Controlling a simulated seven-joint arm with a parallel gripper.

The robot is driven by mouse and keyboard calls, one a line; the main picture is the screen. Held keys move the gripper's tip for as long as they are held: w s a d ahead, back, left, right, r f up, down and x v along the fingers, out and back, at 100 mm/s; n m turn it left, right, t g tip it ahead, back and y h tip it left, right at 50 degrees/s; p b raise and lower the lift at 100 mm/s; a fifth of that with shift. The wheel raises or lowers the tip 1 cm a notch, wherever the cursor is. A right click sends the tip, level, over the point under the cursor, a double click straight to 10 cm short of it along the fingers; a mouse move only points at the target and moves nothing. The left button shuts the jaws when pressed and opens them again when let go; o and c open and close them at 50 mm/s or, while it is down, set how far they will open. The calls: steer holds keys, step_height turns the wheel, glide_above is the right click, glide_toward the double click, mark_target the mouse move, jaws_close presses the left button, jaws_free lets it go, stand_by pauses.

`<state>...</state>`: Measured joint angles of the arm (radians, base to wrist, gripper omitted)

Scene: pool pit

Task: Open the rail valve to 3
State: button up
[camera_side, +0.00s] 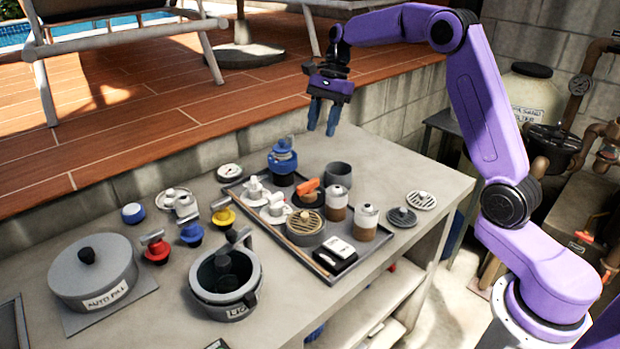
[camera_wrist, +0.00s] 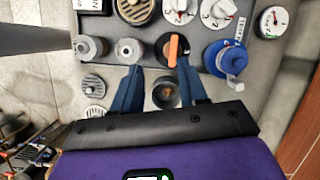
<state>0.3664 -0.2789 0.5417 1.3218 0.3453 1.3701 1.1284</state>
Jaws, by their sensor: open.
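Two white valves with numbered dials stand on a tray; one (camera_side: 255,189) is behind the other (camera_side: 276,208). They also show at the top of the wrist view, one at left (camera_wrist: 180,9) and one at right (camera_wrist: 217,12). An orange handle (camera_side: 308,187) on a dark round base sits beside them; in the wrist view the orange handle (camera_wrist: 173,49) lies just beyond my fingertips. No label shows which is the rail valve. My gripper (camera_side: 322,128) is open and empty, raised above the bench's back edge; its blue fingers (camera_wrist: 160,68) point toward the tray.
The tray (camera_side: 318,273) also holds a blue-topped device (camera_side: 283,158), two jars (camera_side: 364,222) and a round grille (camera_side: 305,226). A grey cup (camera_side: 338,174) stands behind it. A pot (camera_side: 95,272) and open housing (camera_side: 224,283) stand left. The bench's right back corner is clear.

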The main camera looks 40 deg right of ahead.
mark_target(308, 183)
steer(key=w+d+m, duration=0.3)
steer(key=d, duration=0.2)
steer(key=shift+t, duration=0.3)
steer(key=x, duration=1.7)
steer(key=shift+s+a+f, duration=0.2)
steer(key=shift+a+f, duration=0.05)
steer(key=shift+a, duration=0.2)
steer(key=shift+y, duration=0.3)
jaws_close()
